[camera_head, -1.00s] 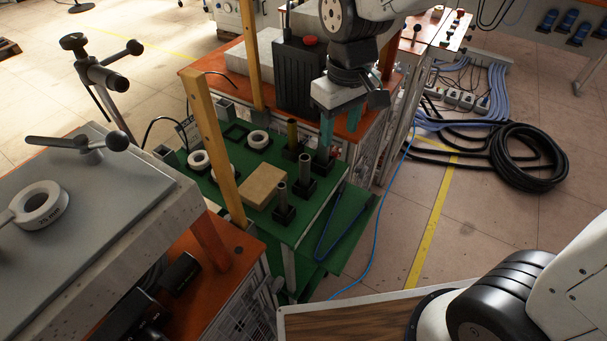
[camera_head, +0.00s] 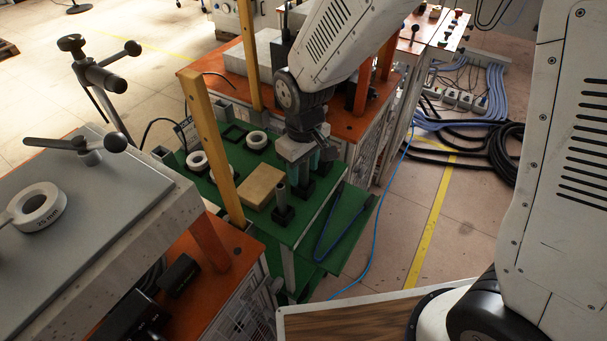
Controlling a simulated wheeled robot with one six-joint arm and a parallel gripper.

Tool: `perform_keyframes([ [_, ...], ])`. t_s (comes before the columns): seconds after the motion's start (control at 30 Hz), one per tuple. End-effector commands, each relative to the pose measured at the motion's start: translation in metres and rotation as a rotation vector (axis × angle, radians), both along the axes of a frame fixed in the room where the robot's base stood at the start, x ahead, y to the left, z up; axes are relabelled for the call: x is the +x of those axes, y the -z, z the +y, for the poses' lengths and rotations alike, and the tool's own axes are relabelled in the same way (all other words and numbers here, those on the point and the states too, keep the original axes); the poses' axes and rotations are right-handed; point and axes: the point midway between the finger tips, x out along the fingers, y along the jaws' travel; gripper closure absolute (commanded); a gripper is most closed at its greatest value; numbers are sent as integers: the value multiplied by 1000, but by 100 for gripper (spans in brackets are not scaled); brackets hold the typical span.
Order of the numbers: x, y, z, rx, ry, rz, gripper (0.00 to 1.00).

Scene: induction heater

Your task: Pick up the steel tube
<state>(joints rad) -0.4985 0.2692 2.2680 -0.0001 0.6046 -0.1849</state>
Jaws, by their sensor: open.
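Grey steel tubes stand upright in black square holders on the green table. The front steel tube (camera_head: 281,194) shows clearly. A second tube stands just behind and to the right of it, in a black holder; it is now mostly hidden by my gripper. My gripper (camera_head: 304,171) points down over this second tube, with its teal fingers low and apart. It is open. Whether the tube is between the fingers or touches them, I cannot tell. The brass-coloured tube further back is hidden behind my gripper.
The green table (camera_head: 318,217) also bears a tan block (camera_head: 261,187) and white rings (camera_head: 197,161). A yellow-orange post (camera_head: 212,150) rises at its left. Blue tongs (camera_head: 330,228) lie at the right, and a blue cable (camera_head: 372,250) runs on the floor.

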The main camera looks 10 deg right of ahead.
Motion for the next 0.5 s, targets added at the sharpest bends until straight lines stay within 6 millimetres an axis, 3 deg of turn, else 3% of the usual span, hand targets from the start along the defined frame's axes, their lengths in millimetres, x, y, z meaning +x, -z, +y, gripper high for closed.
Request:
perform_keyframes([
  [0.2,0,1,0,1,0,-1,52],
  [0.37,0,1,0,0,0,0,97],
  [0.5,0,0,0,1,0,-1,100],
])
